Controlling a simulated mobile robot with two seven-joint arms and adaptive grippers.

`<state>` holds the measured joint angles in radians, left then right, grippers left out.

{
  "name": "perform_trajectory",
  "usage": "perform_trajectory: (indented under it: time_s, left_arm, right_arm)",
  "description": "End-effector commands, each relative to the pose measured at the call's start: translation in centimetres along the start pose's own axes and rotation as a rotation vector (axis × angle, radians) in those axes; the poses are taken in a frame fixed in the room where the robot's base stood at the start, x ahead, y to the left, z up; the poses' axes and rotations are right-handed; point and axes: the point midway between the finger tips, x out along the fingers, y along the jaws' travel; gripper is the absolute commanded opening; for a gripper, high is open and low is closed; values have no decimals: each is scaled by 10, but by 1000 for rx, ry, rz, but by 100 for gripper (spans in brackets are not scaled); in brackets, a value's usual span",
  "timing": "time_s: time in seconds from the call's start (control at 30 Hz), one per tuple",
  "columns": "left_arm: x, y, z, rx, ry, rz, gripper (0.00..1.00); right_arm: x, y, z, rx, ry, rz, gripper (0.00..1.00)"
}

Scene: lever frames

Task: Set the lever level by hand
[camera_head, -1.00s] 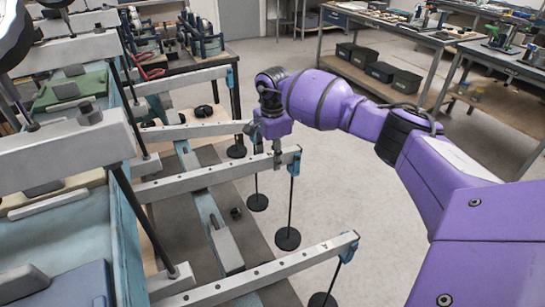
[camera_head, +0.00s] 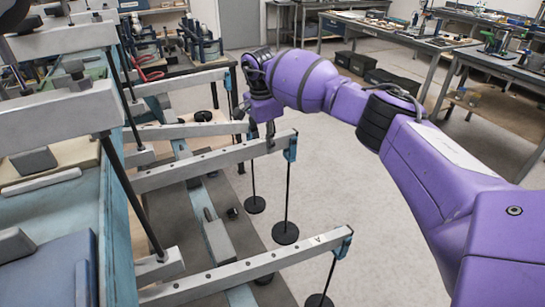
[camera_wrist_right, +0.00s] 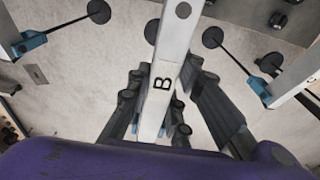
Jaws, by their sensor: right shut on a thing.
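Several grey drilled beams stick out from the bench as levers, each with a blue end clip and a hanging rod with a black disc. My right gripper (camera_head: 264,138) is on the middle lever (camera_head: 205,164), close to its blue end clip (camera_head: 290,148). In the right wrist view this lever carries the letter B (camera_wrist_right: 163,84) and runs between my dark fingers (camera_wrist_right: 163,72), which are shut on it. Lever B slopes upward to the right in the head view. Its disc (camera_head: 285,233) hangs below the clip. My left gripper is not in view.
The lever marked A (camera_head: 250,268) is nearer, with its disc (camera_head: 319,300) low at the right. Another lever (camera_head: 190,131) lies just beyond B, its disc (camera_head: 255,205) close by. Open floor (camera_head: 370,210) lies right of the levers. Workbenches (camera_head: 420,38) stand behind.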

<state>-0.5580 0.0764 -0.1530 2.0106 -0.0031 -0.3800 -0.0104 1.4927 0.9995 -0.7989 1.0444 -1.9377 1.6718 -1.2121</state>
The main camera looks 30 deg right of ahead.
Motion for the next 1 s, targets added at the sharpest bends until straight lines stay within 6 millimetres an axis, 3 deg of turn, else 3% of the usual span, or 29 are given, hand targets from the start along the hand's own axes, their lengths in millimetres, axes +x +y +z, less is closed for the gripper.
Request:
perform_trajectory:
  time_s: [0.37,0.4,0.53,0.83,1.0]
  left_arm:
    - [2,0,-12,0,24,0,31]
    - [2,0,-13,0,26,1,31]
    - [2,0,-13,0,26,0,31]
    - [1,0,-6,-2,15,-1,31]
    - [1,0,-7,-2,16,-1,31]
  right_arm:
    - [-4,-1,1,-1,4,8,0]
    - [-4,-1,1,-1,4,8,23]
    - [-4,-1,1,0,4,8,38]
    - [-5,-1,1,0,4,7,38]
    - [-22,-2,0,0,5,4,38]
